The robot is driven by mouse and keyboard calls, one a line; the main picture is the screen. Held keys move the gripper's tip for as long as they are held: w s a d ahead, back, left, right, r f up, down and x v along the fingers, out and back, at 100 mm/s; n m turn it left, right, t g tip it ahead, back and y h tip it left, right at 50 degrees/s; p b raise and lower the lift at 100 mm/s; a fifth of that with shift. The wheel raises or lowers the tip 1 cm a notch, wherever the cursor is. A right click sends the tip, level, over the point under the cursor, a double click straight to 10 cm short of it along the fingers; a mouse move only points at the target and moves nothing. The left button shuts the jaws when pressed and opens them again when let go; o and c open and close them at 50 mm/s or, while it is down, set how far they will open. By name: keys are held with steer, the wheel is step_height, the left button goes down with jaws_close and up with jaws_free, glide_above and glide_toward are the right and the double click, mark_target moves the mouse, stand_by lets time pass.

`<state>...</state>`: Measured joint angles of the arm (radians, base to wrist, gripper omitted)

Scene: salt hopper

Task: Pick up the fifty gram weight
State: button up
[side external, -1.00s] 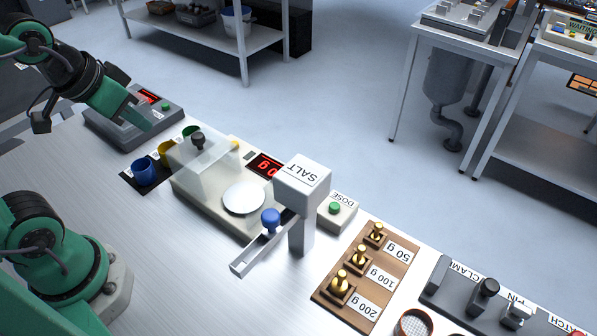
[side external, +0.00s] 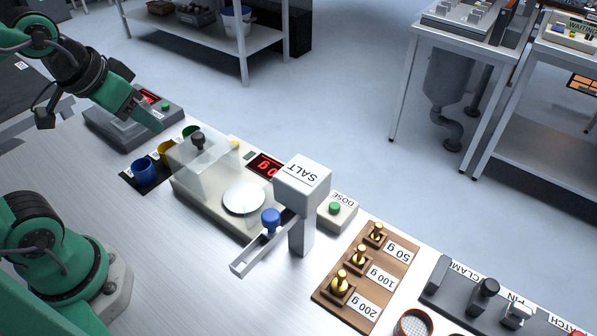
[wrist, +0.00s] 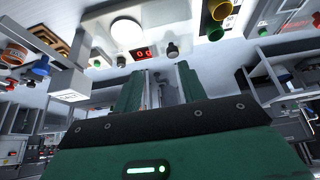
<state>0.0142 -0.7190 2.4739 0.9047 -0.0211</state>
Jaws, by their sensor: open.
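The fifty gram weight (side external: 376,234) is a small brass knobbed weight. It stands upright in the far slot of a wooden block (side external: 392,263), beside the "50 g" label, in the side external view. My gripper (side external: 150,117) is at the upper left of that view, over the grey device at the left end of the bench, far from the weight. In the wrist view its two green fingers (wrist: 158,82) are apart with nothing between them. The wooden block partly shows at the upper left there (wrist: 52,38), but I cannot pick out the weight.
The salt hopper (side external: 302,185) with its blue-knobbed chute stands between my gripper and the block. The scale (side external: 225,222) with a clear cover, coloured cups (side external: 145,172) and the DOSE button box (side external: 337,212) are nearby. Larger brass weights (side external: 342,284) share the block.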

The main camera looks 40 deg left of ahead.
steer(key=w+d+r+n+g, duration=0.1)
steer(key=w+d+r+g, duration=0.1)
steer(key=w+d, duration=0.55)
steer(key=n+g, duration=0.3)
steer(key=g, duration=0.1)
glide_above(379, 225)
steer(key=f, duration=1.6)
steer(key=shift+a+f, duration=0.25)
steer(key=shift+a, duration=0.1)
steer(key=shift+d+f, duration=0.3)
steer(key=shift+d, duration=0.05)
steer(key=shift+f, duration=1.3)
steer(key=shift+f, duration=0.1)
steer(key=shift+f, duration=2.5)
steer(key=shift+c, duration=0.2)
